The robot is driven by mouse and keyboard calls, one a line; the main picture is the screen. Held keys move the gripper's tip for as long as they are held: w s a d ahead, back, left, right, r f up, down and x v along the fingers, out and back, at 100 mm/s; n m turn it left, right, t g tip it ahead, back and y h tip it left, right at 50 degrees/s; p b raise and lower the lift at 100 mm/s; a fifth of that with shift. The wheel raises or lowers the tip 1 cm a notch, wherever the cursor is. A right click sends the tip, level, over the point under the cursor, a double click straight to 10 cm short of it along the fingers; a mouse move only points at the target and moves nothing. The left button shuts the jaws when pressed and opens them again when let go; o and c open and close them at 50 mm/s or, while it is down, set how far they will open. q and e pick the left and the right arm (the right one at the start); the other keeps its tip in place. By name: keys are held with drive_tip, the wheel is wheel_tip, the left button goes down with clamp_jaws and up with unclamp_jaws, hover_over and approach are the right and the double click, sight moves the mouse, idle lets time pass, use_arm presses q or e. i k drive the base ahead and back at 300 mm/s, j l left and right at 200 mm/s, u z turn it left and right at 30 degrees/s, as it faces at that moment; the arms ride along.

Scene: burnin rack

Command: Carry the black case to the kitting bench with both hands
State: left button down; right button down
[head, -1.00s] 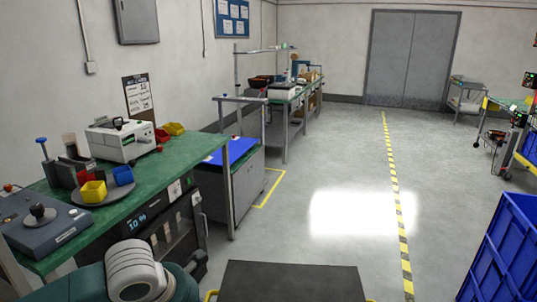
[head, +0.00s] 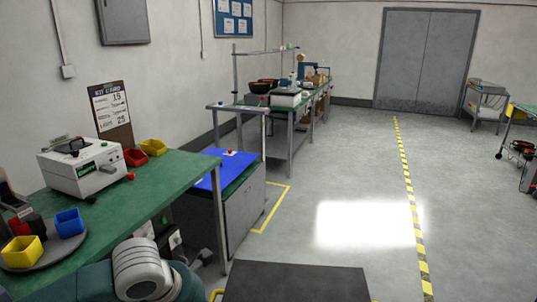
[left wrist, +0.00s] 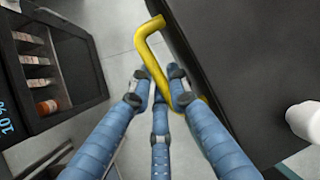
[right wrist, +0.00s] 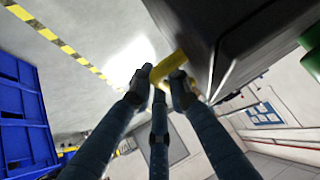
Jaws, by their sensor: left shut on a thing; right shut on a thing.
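The black case (head: 295,283) shows at the bottom middle of the head view, its flat dark top level in front of me. It also fills the right side of the left wrist view (left wrist: 240,60). In that view my left gripper (left wrist: 160,82) is shut on the case's yellow handle (left wrist: 150,45). In the right wrist view my right gripper (right wrist: 158,82) is shut on another yellow handle (right wrist: 168,68) at the side of the case (right wrist: 205,25). Both grippers are out of the head view. The case's underside is hidden in the head view.
A green-topped bench (head: 120,215) with a white instrument (head: 85,168) and coloured bins runs along the left. A cart with a blue top (head: 222,167) and another green bench (head: 318,95) stand beyond it. Open floor lies ahead, with a striped line (head: 408,185). Blue crates (right wrist: 22,115) stand at the right.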

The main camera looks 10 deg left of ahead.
sight(190, 166)
drive_tip(key=i, duration=1.15)
drive_tip(key=i+u, duration=0.35)
drive_tip(key=i+l+u, duration=0.1)
drive_tip(key=u, duration=0.25)
